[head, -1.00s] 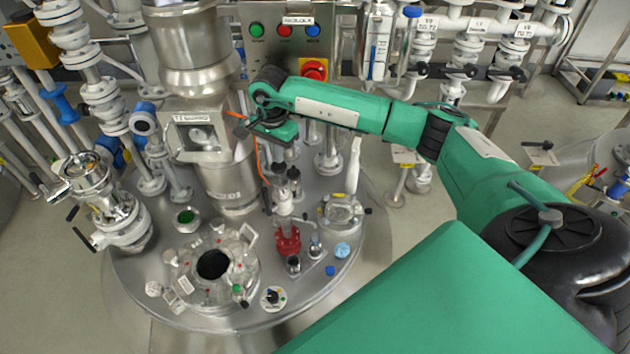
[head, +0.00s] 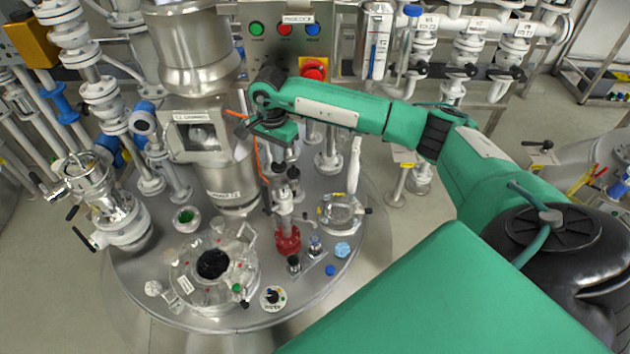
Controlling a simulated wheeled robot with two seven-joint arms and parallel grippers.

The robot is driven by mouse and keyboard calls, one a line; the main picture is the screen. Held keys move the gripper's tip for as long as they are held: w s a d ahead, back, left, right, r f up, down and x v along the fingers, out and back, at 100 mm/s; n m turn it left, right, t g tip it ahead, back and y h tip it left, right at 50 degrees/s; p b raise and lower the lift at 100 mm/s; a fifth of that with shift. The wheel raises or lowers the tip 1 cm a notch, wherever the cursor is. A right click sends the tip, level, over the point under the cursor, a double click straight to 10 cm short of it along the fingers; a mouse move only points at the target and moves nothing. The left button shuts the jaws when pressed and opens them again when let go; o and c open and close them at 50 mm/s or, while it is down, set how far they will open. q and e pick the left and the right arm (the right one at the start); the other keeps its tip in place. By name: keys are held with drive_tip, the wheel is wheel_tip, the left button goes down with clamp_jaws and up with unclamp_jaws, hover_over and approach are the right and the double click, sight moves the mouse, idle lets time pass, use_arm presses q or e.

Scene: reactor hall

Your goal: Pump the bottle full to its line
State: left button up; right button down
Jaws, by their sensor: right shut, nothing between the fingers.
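My right gripper (head: 281,186) hangs from the green arm above the round steel vessel top and points down; its fingers are small and partly merge with the fittings below. It is shut with nothing seen in it. Just below it stands a slim silver pump-like fitting (head: 285,213) on a red collar (head: 288,241). I cannot tell whether the fingertips touch it. Two small upright bottle-like pieces stand in front, a dark one (head: 293,264) and a silver one (head: 315,245). I cannot tell which is the bottle, and no fill line is readable. My left gripper is not in view.
The steel vessel top (head: 335,280) carries an open port (head: 213,264), a round glass fitting (head: 341,211) and small knobs. A thick steel column (head: 222,170) rises left of my gripper. A button panel (head: 285,30) and valve pipes stand behind.

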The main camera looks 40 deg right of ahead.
sight(279, 166)
drive_tip(key=shift+f+b, duration=1.7)
drive_tip(key=shift+f, duration=0.65)
drive_tip(key=shift+s+d+f+b, duration=0.15)
drive_tip(key=shift+f+b, duration=0.2)
drive_tip(key=shift+s+d+f+b, duration=0.15)
drive_tip(key=shift+f+b, duration=0.15)
drive_tip(key=shift+f, duration=0.05)
drive_tip(key=shift+s+d+f, duration=0.15)
drive_tip(key=shift+d+f, duration=0.05)
drive_tip(key=shift+f, duration=0.1)
drive_tip(key=shift+r, duration=0.65)
drive_tip(key=shift+w+a+r+p, duration=0.15)
drive_tip(key=shift+r+p, duration=0.2)
drive_tip(key=shift+r, duration=0.25)
drive_tip(key=shift+w+a+r+p, duration=0.2)
drive_tip(key=shift+r+p, duration=0.15)
drive_tip(key=shift+r, duration=0.2)
drive_tip(key=shift+w+a+r+p, duration=0.15)
drive_tip(key=shift+r+p, duration=0.2)
drive_tip(key=shift+r, duration=0.25)
drive_tip(key=shift+r+p, duration=0.3)
drive_tip(key=shift+r, duration=0.25)
